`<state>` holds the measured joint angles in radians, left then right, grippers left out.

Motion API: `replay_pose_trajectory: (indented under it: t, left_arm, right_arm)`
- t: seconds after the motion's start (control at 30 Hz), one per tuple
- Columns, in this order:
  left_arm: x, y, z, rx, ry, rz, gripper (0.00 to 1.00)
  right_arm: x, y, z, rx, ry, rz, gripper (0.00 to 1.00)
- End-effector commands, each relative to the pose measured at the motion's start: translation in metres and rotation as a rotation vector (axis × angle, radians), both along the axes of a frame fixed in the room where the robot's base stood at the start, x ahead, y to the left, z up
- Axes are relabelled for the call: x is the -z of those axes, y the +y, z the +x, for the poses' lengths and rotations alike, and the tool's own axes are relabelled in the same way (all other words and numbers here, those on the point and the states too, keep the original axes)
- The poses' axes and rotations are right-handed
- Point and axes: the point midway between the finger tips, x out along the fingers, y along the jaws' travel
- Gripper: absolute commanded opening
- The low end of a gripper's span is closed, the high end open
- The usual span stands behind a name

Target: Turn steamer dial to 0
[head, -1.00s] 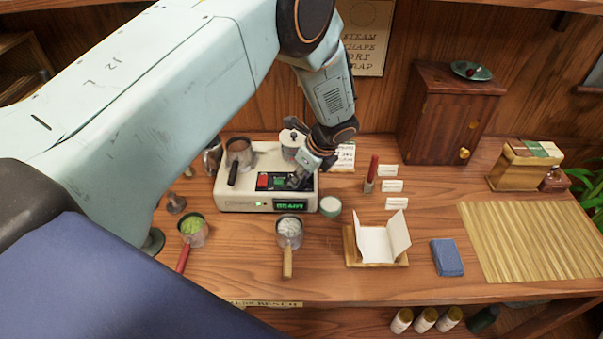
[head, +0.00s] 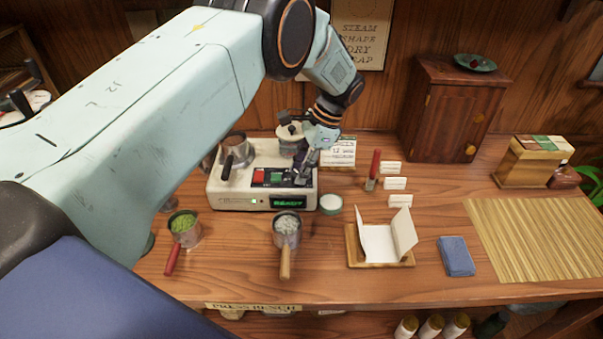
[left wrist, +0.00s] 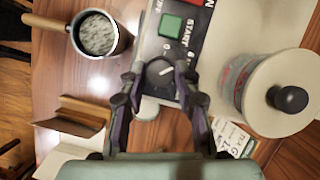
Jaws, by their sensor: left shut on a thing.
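The steamer (head: 235,190) is a cream box on the bench with a dark control panel and a lit green display (head: 289,202) reading READY. The steamer dial (left wrist: 160,69) is dark and round with a white pointer mark; a printed 0 shows beside it in the left wrist view. My left gripper (head: 302,176) is at the right end of the panel. In the left wrist view my left gripper (left wrist: 160,82) has one finger on each side of the dial and is shut on it. In the head view the gripper largely hides the dial. My right gripper is not in view.
A green START button (left wrist: 170,25) is near the dial. A lidded pot (head: 290,138) and a metal cup (head: 236,148) stand on the steamer. A mat (head: 535,240) lies at right.

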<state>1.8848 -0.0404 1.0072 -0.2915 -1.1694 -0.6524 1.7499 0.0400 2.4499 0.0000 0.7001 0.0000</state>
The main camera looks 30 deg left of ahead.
Motion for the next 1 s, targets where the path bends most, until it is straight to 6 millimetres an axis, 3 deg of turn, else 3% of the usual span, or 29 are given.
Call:
replay_pose_trajectory:
  t: [0.5,1.0]
  left_arm:
    - [0.005,0.004,-0.001,-0.492,0.008,0.002,0.00]
    - [0.005,0.005,-0.002,-0.834,0.013,0.003,0.00]
  right_arm:
    - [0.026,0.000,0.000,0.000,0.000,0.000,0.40]
    - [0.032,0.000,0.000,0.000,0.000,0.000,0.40]
